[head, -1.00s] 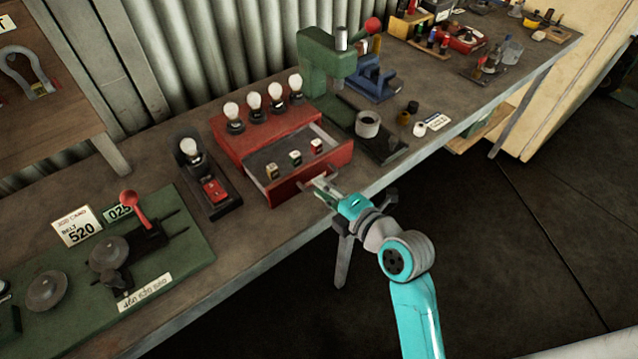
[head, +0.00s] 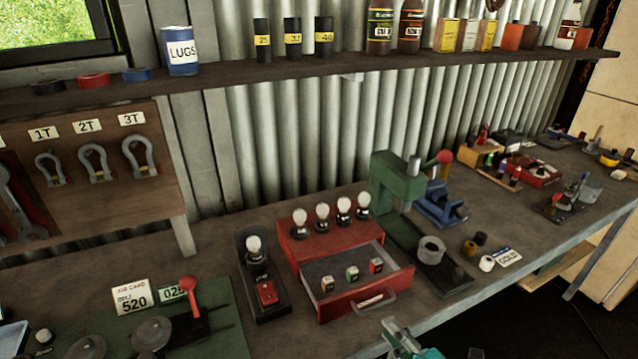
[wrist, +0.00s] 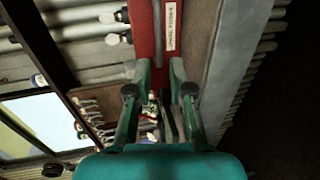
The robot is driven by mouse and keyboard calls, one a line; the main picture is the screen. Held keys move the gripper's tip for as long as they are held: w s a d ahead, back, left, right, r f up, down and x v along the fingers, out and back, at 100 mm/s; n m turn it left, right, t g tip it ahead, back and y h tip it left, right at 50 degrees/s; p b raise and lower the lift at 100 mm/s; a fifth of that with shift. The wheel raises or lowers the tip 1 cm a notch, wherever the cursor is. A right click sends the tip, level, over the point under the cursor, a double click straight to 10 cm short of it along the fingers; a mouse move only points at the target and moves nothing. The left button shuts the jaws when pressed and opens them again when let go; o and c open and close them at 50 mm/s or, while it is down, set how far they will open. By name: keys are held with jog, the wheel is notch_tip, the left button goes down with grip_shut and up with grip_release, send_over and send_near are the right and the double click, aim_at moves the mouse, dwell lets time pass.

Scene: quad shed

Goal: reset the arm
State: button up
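My gripper (head: 397,333) is at the bottom edge of the head view, just in front of the bench edge and below the open red drawer (head: 345,303). Only its front part shows there. In the wrist view, the two fingers of my gripper (wrist: 160,72) stand apart with nothing held between them. The drawer handle (head: 376,302) is free of the gripper in the head view. Three small labelled pieces stand in the drawer. Most of my arm is out of view.
A red cabinet (head: 297,247) with several bulbs on top holds the drawer. A green press (head: 395,180) stands to its right and a black bulb stand (head: 262,298) to its left. A shelf (head: 220,86) runs above. Dark floor is open at bottom right.

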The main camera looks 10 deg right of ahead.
jog(key=s+f+m+h, duration=0.2)
jog(key=s+f+m, duration=0.5)
jog(key=s, duration=0.1)
jog(key=s+a+m+h, duration=0.1)
jog(key=s+a+m, duration=0.1)
jog(key=s+m, duration=1.1)
jog(key=s, duration=1)
jog(key=shift+s+a+f+m+h, duration=0.2)
jog(key=shift+s+m+h, duration=0.05)
jog(key=shift+m+h, duration=0.05)
